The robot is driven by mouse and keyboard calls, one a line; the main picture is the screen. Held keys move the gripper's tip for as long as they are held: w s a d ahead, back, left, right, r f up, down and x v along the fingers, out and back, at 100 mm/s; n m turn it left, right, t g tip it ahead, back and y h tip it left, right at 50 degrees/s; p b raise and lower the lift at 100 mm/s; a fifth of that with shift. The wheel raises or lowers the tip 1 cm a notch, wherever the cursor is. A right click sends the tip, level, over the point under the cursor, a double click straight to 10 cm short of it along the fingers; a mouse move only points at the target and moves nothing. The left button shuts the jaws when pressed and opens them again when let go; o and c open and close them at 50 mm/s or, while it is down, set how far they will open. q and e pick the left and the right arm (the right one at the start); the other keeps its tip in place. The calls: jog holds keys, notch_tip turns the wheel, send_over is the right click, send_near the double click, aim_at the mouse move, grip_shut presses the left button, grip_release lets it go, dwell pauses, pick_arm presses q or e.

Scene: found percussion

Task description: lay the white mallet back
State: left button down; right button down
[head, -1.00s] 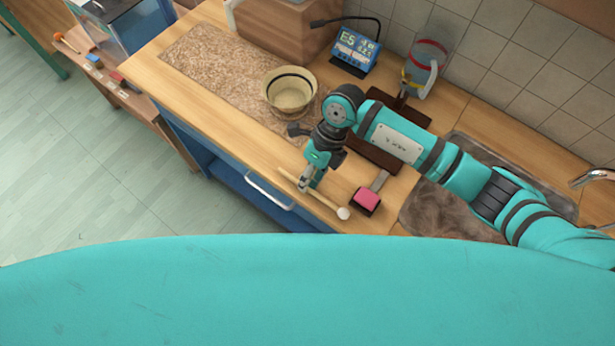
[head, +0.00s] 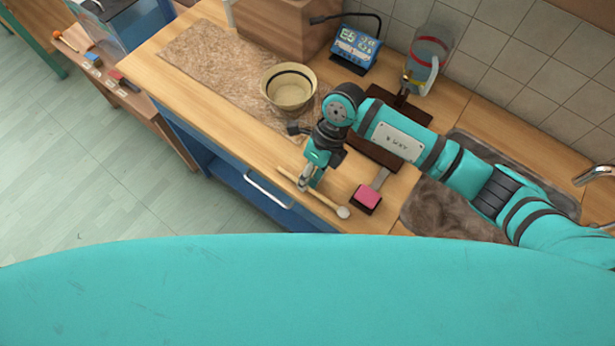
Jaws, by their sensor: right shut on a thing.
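The white mallet (head: 342,212) has a pale wooden stick and a round white head. It lies along the front edge of the wooden counter, its head to the right. My right gripper (head: 304,184) is shut on the stick left of its middle, close to the counter top. I cannot tell whether the mallet touches the counter. My left gripper is not in view.
A pink block on a dark base (head: 367,196) stands just right of the mallet head. A cream bowl (head: 289,87), a blue display (head: 355,49) and a glass jug (head: 428,60) stand farther back.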

jog(key=shift+f, duration=0.1)
jog(key=c, duration=1.3)
grip_release()
jog(key=v, duration=1.2)
